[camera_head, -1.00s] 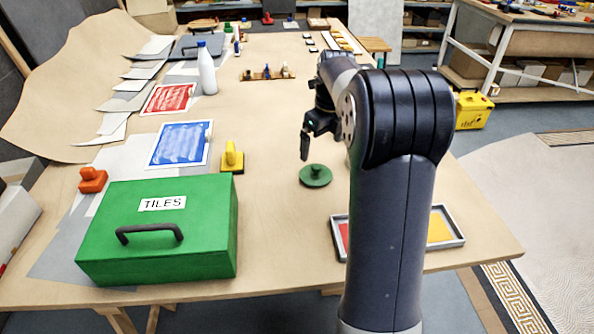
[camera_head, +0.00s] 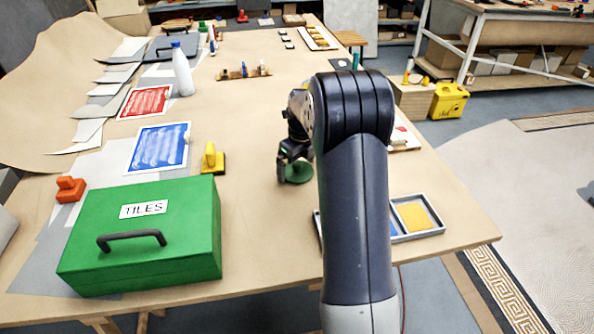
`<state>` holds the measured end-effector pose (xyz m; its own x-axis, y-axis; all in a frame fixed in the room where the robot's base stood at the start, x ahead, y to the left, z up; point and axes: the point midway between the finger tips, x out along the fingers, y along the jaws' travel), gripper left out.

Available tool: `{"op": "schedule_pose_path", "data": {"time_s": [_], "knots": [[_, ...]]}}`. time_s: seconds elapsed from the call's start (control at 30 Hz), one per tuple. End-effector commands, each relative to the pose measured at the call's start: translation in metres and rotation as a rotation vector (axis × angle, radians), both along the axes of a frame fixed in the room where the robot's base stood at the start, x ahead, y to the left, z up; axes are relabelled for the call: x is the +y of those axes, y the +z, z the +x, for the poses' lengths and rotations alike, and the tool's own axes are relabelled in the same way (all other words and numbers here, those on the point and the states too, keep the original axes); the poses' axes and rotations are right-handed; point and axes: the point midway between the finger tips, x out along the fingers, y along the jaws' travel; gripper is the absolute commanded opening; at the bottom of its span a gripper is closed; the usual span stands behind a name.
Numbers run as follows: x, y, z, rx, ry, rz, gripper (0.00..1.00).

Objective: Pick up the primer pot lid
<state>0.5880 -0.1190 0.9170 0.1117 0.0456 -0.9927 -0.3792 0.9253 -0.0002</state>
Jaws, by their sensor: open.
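The green round lid (camera_head: 299,175), which I take for the primer pot lid, lies flat on the wooden table right of the green box. My gripper (camera_head: 284,174) is open, its fingers pointing down at the lid's left side in this view. The gripper and my arm cover the lid's knob and part of its rim. I cannot tell whether the fingers touch the lid. No pot is clearly visible; my arm hides the area right of the lid.
A green TILES box (camera_head: 190,235) stands at the front left. A yellow-handled tool (camera_head: 211,160) sits left of the lid. A grey tray with a yellow tile (camera_head: 414,215) is partly behind my arm. A white bottle (camera_head: 182,72) stands farther back. The table between box and arm is clear.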

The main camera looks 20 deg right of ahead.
Motion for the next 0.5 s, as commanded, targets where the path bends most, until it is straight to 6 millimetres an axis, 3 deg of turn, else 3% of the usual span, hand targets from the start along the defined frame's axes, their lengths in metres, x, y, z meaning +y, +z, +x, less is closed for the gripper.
{"op": "schedule_pose_path", "data": {"time_s": [0.13,0.5], "knots": [[0.0001,0.0000,-0.0001,0.000,0.000,0.000,1.00],[0.0000,0.0003,-0.0003,0.000,0.000,0.000,0.70]]}}
